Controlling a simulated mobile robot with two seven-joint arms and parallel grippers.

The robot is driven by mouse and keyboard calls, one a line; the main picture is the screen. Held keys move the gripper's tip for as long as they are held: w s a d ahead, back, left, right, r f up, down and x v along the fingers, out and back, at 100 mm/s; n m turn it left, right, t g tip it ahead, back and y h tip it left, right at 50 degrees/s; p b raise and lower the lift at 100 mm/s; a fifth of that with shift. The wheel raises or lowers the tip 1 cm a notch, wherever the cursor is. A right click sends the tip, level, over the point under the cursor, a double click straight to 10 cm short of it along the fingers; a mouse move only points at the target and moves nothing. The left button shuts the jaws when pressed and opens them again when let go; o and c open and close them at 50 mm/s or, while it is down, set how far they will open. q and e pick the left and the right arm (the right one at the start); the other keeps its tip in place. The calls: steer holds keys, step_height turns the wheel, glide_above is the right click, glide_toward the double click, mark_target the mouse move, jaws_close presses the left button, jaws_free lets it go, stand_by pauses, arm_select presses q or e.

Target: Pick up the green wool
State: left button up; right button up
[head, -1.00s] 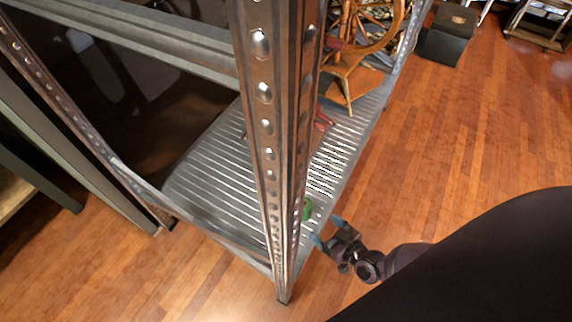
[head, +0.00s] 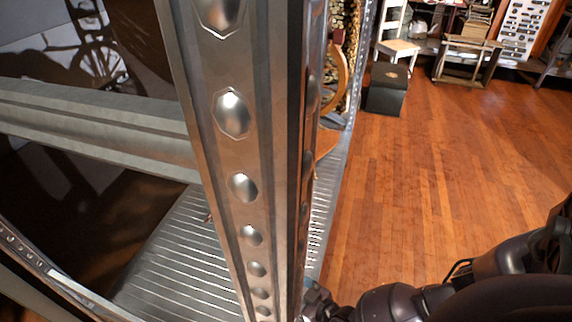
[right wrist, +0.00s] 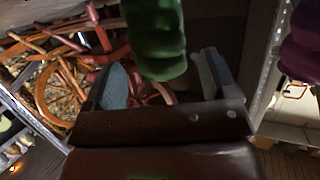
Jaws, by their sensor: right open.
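The green wool (right wrist: 157,40) shows large in the right wrist view, at the top centre. My right gripper (right wrist: 165,78) is open, with one finger on each side of the wool's lower end in that picture. I cannot tell whether the fingers touch it. In the head view my right gripper (head: 316,300) is at the bottom centre, partly hidden behind the shelf post. The green wool is hidden in the head view. My left gripper is not in view.
A metal shelf post (head: 245,170) stands close in front, with a slatted shelf (head: 180,262) behind it. A wooden spinning wheel (right wrist: 50,85) stands near the gripper. A dark purple thing (right wrist: 301,45) is at the right. The wooden floor (head: 440,170) at right is clear.

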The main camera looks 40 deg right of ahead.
steer(key=b+x, duration=0.1)
steer(key=x, duration=0.2)
steer(key=shift+f, duration=0.2)
steer(key=shift+w+r, duration=0.1)
steer(key=shift+w, duration=0.15)
steer(key=c, duration=1)
